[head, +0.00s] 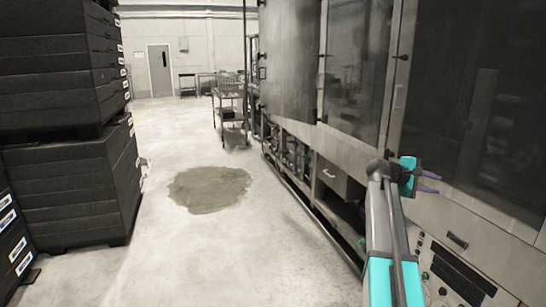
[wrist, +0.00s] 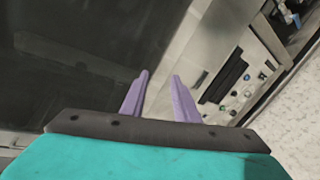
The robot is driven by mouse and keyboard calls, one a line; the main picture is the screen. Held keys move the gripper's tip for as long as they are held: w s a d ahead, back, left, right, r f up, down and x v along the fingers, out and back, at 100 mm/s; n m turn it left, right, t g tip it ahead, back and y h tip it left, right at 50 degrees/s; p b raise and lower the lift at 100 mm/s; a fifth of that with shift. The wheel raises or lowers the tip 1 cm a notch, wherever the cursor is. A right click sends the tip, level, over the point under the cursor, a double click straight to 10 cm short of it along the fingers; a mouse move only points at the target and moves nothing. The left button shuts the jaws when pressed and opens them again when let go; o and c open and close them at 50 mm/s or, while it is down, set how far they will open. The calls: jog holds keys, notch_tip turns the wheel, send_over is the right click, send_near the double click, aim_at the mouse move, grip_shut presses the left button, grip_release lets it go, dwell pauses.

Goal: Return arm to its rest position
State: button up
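My gripper (head: 430,183) is at the right of the head view, at the end of my raised grey and teal arm. Its two purple fingers point right, toward the washer's dark door panel. In the wrist view the two fingers (wrist: 158,95) stand apart with a gap between them, and nothing is held. Behind them are the washer's dark glass panel (wrist: 85,50) and its steel frame. I cannot tell the exact distance from the fingertips to the washer.
The tunnel washer (head: 350,60) runs along the right side, with a control panel (head: 455,275) low down near my arm. Stacked black crates (head: 70,180) stand at left. The floor between is clear, with a dark wet-looking patch (head: 208,188). A metal cart (head: 229,105) stands farther back.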

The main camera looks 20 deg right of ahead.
jog(key=w+a+f+n+y, duration=0.1)
jog(key=w+a+f, duration=0.1)
jog(key=a+f, duration=0.35)
jog(key=w+a+f+n+y, duration=0.1)
jog(key=w+a+f, duration=0.1)
jog(key=f, duration=0.7)
jog(key=s+a+f+n+y, duration=0.1)
jog(key=s+a+f, duration=0.1)
jog(key=a+f, duration=0.75)
jog(key=s+a+f+y, duration=0.2)
jog(key=a+f, duration=0.4)
jog(key=f, duration=0.7)
jog(key=s+a+f+n+y, duration=0.1)
jog(key=s+a+f, duration=0.1)
jog(key=a+f, duration=0.75)
jog(key=s+a+f+m+g+y, duration=0.1)
jog(key=s+a+f+y, duration=0.1)
jog(key=s+a+f, duration=0.55)
jog(key=s+a+f+g+y, duration=0.15)
jog(key=s+a+f, duration=0.35)
jog(key=s+f, duration=0.55)
jog(key=s+a+f+m+g+y, duration=0.1)
jog(key=s+a+f+m+y, duration=0.1)
jog(key=s+a, duration=0.4)
jog(key=s+a+f+m+g+y, duration=0.2)
jog(key=s+a+m, duration=0.3)
jog(key=s, duration=0.6)
jog(key=shift+a+f+y, duration=0.35)
jog(key=shift+a+y, duration=0.1)
jog(key=shift+a, duration=0.45)
